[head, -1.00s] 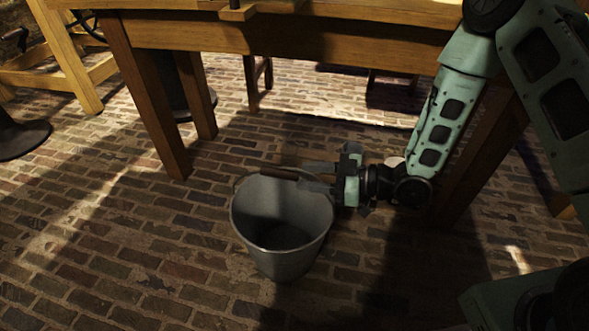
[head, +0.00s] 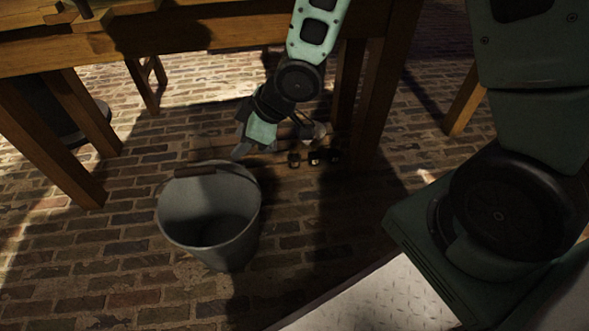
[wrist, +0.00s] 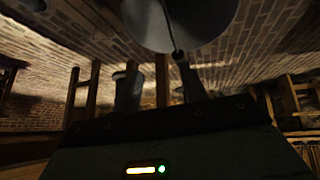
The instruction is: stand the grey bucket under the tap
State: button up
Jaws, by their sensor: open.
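The grey bucket (head: 212,215) stands upright on the brick floor in the head view, its mouth open upward and its inside dark. Its bail lies toward the back rim with a brown grip (head: 195,170) on it. My gripper (head: 252,150) is open, just above and to the right of the bucket's back rim, and looks apart from it. In the wrist view the bucket (wrist: 180,22) fills the top middle, with its thin wire bail close to the right finger of my gripper (wrist: 158,88). Whether they touch, I cannot tell. No tap shows.
A wooden bench (head: 180,40) stands behind the bucket, its legs (head: 50,140) to the left and right. Several small dark pieces (head: 315,158) lie right of my gripper. Brick floor (head: 110,260) is clear in front and left of the bucket.

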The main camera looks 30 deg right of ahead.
jog(key=s+r+m+g+h, duration=0.2)
jog(key=s+r, duration=0.3)
jog(key=s, duration=0.5)
jog(key=s+r+m+g+h, duration=0.2)
jog(key=s+r, duration=0.4)
jog(key=s, duration=0.5)
jog(key=shift+s+d+r+m+h, duration=0.2)
jog(key=shift+s+d+m+h, duration=0.1)
jog(key=shift+h, duration=0.1)
notch_tip(320, 180, up, 45)
jog(key=p, duration=4.4)
jog(key=shift+f+p, duration=0.2)
jog(key=shift+p, duration=0.1)
